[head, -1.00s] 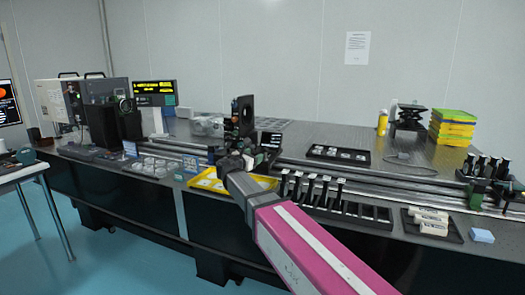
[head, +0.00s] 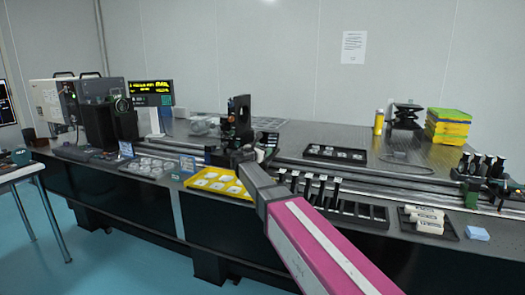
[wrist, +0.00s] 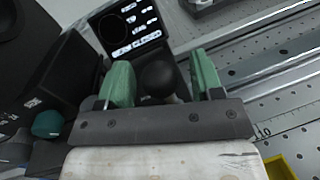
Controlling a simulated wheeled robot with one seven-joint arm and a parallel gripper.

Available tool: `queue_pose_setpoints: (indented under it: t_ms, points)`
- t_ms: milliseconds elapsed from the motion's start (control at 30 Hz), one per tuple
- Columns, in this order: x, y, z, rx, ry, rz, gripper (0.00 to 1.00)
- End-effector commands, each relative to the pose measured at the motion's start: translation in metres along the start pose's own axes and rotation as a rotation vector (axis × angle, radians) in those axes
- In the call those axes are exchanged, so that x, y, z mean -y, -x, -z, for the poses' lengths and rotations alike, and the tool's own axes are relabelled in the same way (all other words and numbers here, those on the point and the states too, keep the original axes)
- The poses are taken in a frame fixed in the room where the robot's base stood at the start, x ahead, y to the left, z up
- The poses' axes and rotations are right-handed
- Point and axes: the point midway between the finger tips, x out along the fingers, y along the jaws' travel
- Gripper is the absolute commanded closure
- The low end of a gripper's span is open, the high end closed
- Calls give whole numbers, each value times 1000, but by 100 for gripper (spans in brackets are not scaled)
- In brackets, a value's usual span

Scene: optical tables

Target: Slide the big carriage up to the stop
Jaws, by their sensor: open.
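The big carriage, with a tall black upright plate (head: 238,112), stands on the long rail (head: 400,181) near the middle of the bench. My gripper (head: 241,153) is at the carriage's front, low down. In the wrist view, my gripper (wrist: 162,80) is open, with its two green fingers on either side of a round black knob (wrist: 159,77). A gap shows between the knob and the right finger; contact on the left cannot be told. I cannot make out the stop for certain; my arm hides part of the rail.
A yellow tray (head: 217,187) lies in front of the rail, left of my arm. A black rack of upright holders (head: 350,210) is to the right. More mounts (head: 484,168) stand at the rail's right end. A small lit screen (wrist: 128,27) is close beyond the fingers.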

Motion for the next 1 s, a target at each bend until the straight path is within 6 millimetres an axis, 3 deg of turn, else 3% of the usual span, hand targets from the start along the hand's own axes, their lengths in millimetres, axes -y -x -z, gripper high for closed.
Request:
queue_pose_setpoints:
  t_ms: [33,200,233,833,867,900,933,1000]
  points:
    - [0,0,0,0,0,0,40]
    - [0,0,0,0,0,0,95]
    - [0,0,0,0,0,0,100]
    - [-13,3,2,0,0,-2,100]
    - [-13,3,2,0,0,-1,61]
    - [-13,3,2,0,0,-2,48]
    - [-12,3,2,0,0,-1,40]
    - [-12,3,2,0,0,-1,40]
